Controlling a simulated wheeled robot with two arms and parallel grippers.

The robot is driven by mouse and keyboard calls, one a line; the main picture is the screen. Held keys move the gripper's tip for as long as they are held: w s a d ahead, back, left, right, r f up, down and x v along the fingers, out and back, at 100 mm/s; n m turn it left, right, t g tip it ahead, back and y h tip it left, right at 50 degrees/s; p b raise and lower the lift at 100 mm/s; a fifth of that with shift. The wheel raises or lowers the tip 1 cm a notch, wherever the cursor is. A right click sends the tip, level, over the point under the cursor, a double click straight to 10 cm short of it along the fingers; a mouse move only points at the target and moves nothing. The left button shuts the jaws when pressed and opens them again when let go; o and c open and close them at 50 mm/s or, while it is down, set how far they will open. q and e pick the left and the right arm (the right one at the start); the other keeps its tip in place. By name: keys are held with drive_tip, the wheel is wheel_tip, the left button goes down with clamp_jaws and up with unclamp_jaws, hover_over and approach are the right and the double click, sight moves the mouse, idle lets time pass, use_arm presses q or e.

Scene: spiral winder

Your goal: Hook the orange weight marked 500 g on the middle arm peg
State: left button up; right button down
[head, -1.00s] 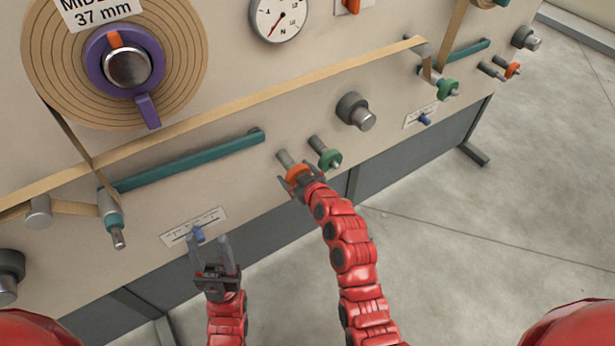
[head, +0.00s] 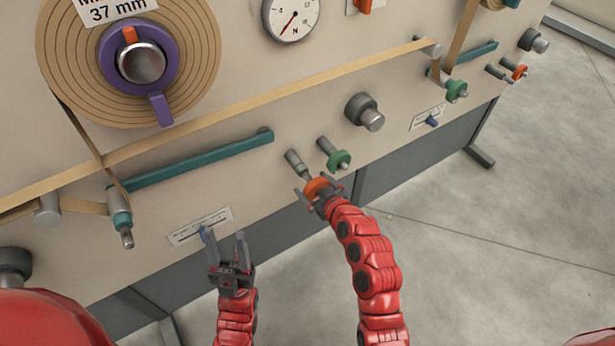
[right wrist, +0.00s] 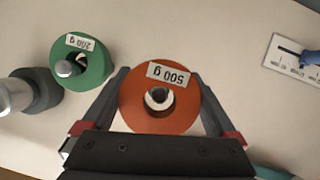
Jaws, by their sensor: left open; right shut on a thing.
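The orange weight marked 500 g (head: 317,187) is a ring, held by my right gripper (head: 318,196). It is just off the front end of a grey storage peg (head: 295,161). In the right wrist view the orange weight (right wrist: 130,108) sits between both fingers, its 500 g label upside down. My left gripper (head: 224,242) is open and empty, low in front of the panel by a blue pointer (head: 207,233). The teal arm (head: 195,161) below the MIDDLE roll slopes down left; its metal peg (head: 126,238) has a teal collar and carries no weight.
A green weight (head: 339,159) hangs on the neighbouring peg; the right wrist view shows its 250 g label (right wrist: 80,42). A tan strip (head: 250,108) crosses the panel above. A grey knob (head: 370,118) sticks out to the right. Space in front of the panel is free.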

drive_tip(key=s+d+r+b, duration=0.1)
drive_tip(key=s+d+b, duration=0.1)
drive_tip(key=s+d, duration=0.4)
drive_tip(key=shift+s+d+b, duration=0.3)
drive_tip(key=shift+s+b, duration=0.1)
drive_tip(key=shift+s, duration=1.2)
